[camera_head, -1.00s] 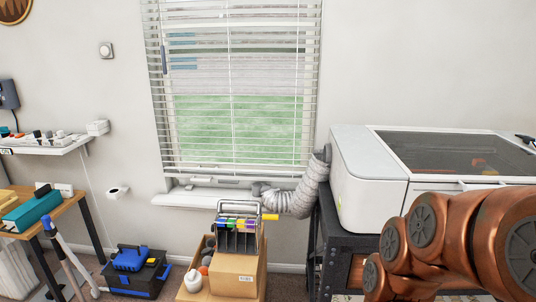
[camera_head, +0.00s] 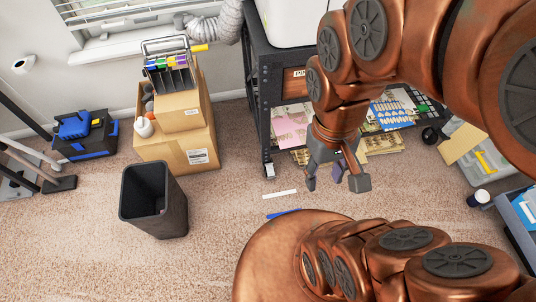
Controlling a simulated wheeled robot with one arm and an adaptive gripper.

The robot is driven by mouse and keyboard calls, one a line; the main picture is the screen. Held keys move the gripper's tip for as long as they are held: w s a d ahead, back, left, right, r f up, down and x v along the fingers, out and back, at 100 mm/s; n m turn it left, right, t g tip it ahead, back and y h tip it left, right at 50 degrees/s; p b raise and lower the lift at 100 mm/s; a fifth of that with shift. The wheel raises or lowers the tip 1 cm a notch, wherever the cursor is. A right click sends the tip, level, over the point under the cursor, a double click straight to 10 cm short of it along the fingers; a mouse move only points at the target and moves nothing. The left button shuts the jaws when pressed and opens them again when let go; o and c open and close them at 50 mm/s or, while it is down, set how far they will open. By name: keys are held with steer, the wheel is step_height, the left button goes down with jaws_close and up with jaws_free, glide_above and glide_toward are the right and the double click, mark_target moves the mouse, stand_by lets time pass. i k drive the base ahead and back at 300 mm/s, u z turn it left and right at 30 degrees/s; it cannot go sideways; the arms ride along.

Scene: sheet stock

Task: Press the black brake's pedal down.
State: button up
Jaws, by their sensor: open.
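I cannot make out with certainty which thing is the black brake or its pedal. A small caster-like foot (camera_head: 268,170) shows at the lower front corner of the black metal stand (camera_head: 262,105); whether it carries a pedal is too small to tell. My gripper (camera_head: 337,180) hangs fingers down, open, to the right of that foot, in front of the stand's lower part. A small purple patch shows between its fingers; I cannot tell what it is. My arm hides part of the stand.
A black bin (camera_head: 133,205) stands on the carpet at left centre. Behind it are stacked cardboard boxes (camera_head: 168,148) and a blue-black toolbox (camera_head: 85,148). A white strip (camera_head: 280,194) and blue strip (camera_head: 284,213) lie on the carpet. Grey containers are at far right.

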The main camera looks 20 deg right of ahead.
mark_target(444, 137)
steer(key=z, duration=1.5)
steer(key=k, duration=0.25)
steer(key=z, duration=0.35)
steer(key=i, duration=2.05)
steer(key=z, duration=0.55)
